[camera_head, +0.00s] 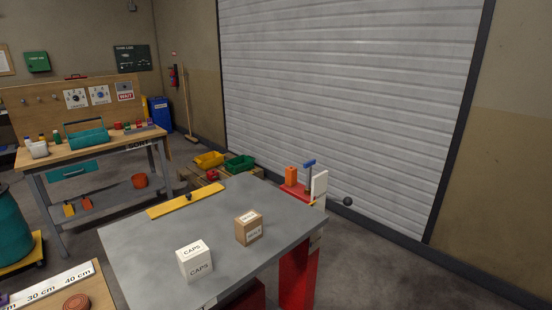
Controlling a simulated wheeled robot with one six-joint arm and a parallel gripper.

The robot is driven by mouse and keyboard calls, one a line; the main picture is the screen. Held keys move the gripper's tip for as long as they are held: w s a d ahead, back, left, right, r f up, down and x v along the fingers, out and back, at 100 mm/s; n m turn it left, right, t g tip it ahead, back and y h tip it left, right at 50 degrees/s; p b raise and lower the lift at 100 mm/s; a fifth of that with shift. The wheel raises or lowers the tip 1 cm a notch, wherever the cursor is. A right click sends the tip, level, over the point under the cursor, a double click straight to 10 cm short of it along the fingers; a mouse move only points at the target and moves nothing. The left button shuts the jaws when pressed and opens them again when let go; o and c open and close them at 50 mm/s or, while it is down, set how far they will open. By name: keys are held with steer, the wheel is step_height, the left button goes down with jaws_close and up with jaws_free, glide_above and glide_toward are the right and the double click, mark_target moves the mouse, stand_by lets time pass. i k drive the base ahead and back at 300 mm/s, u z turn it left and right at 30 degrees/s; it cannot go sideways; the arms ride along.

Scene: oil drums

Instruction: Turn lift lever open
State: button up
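My gripper is not in view. No part is clearly labelled as the lift lever. A blue-topped upright piece (309,163) on a dark stem stands on a red base beyond the grey table's far right corner; I cannot tell whether it is the lever. Two white panels with round dials, one dark (75,98) and one blue (99,95), are on the workbench's back board. A red and white "WAIT" sign (125,96) is beside them.
The grey table (140,255) carries a white "CAPS" box (195,261) and a brown box (249,228). An orange block (291,175) and a white block (319,186) flank the blue-topped piece. A workbench (95,146) stands at left. Floor is clear at right.

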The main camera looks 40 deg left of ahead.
mark_target(308, 166)
steer(key=u, duration=0.8)
steer(key=i, duration=0.75)
steer(key=u, duration=0.85)
steer(key=i, duration=0.45)
steer(key=z, duration=0.1)
